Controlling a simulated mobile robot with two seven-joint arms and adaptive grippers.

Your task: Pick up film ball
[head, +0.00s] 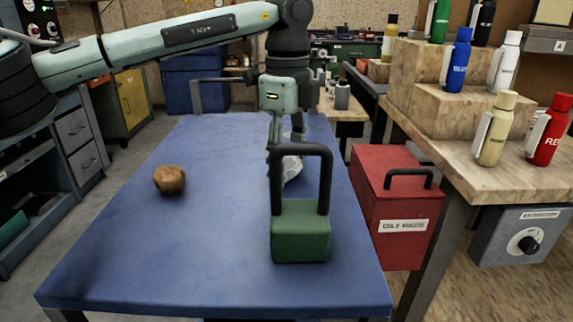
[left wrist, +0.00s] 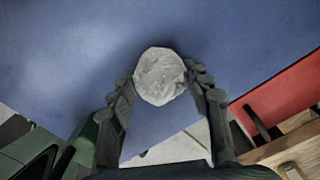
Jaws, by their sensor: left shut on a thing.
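The film ball (head: 292,169) is a whitish, crumpled, translucent lump over the right part of the blue table, partly hidden behind a black handle in the head view. It shows whole in the left wrist view (left wrist: 160,76), between the two dark fingers. My left gripper (head: 285,152) comes down from above and is shut on the film ball. I cannot tell whether the ball touches the table. My right gripper is not in view.
A green block (head: 300,238) with a tall black handle stands just in front of the ball. A brown lump (head: 169,180) lies on the left of the blue table (head: 200,260). A red bin (head: 395,205) and a bench with several bottles stand at the right.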

